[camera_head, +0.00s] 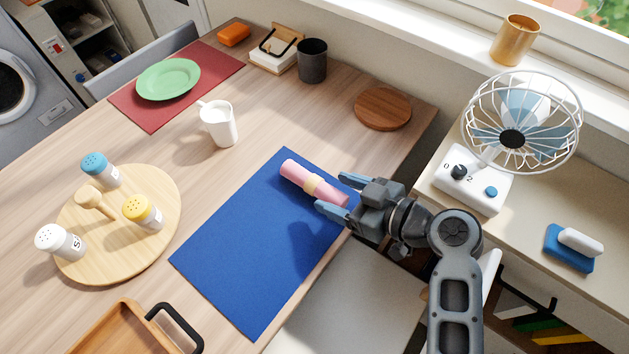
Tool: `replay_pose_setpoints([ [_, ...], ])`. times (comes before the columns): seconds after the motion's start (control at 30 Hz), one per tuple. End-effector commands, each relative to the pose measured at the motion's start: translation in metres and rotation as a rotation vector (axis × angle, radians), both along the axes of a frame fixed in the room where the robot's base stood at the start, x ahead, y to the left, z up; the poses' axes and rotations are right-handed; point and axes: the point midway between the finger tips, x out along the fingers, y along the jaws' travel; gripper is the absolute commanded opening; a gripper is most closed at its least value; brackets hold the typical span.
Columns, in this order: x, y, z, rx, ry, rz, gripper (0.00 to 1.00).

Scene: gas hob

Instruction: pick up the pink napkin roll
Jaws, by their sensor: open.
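The pink napkin roll (298,175) lies on the blue placemat (237,240), near the mat's upper right part. It has a pale yellow band around its middle and points from upper left to lower right. My gripper (333,193) is open at the roll's lower right end. One blue-grey finger shows on the upper right side of the roll and the other on its lower left side. The gripper's body covers a little of the area beyond the roll's end. I cannot tell whether the fingers touch the roll.
A white jug (219,124) and a round wooden board (383,109) stand beyond the mat. A wooden turntable (72,215) with several shakers is left. A tray (118,335) with a black handle is at the front. A fan (480,185) stands on the right counter.

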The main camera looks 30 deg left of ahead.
Motion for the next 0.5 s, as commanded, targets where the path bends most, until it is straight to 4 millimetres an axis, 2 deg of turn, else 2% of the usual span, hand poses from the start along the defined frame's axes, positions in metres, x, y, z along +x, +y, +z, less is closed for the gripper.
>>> replay_pose_setpoints([
  [0.23,0.006,0.032,-0.013,0.0,0.001,0.003,0.68],
  [0.5,0.008,0.041,-0.018,0.0,0.0,-0.001,0.68],
])
